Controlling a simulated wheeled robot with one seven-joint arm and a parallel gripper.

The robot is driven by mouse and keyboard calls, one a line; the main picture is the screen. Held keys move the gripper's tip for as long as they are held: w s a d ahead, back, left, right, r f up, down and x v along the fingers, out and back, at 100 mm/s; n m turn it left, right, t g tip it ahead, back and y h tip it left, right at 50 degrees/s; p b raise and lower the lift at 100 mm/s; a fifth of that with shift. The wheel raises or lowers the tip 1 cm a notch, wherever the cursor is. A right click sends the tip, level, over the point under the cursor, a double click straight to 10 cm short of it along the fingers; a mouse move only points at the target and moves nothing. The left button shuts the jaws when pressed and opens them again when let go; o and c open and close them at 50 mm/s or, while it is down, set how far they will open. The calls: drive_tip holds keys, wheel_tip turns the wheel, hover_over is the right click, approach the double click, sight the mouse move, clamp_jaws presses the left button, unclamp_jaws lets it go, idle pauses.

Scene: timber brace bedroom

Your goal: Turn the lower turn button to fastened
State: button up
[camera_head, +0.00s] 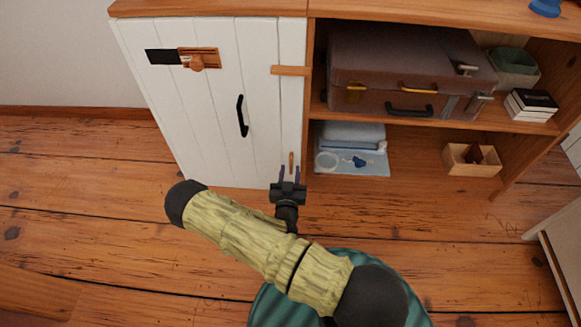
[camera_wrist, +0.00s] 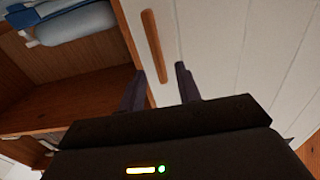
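The lower turn button (camera_head: 291,159) is a small wooden bar near the bottom of the white door's (camera_head: 205,110) right edge. It stands upright, along the door edge. In the wrist view the button (camera_wrist: 154,42) runs toward the gap between my fingers. My gripper (camera_head: 289,172) is open, with one dark finger on each side of the button's near end; the wrist view shows the gripper (camera_wrist: 161,74) too. I cannot tell whether a finger touches it. The upper turn button (camera_head: 290,70) lies level across the door's edge onto the frame.
Open shelves to the right hold a brown suitcase (camera_head: 395,62), books (camera_head: 531,105), folded cloth (camera_head: 350,136) and a small wooden box (camera_head: 472,168). The plank floor at left is clear.

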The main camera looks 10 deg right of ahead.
sight(291, 164)
drive_tip(key=x, duration=0.3)
drive_tip(key=shift+b, duration=0.3)
drive_tip(key=shift+w+d, duration=0.1)
drive_tip(key=shift+d, duration=0.05)
clamp_jaws()
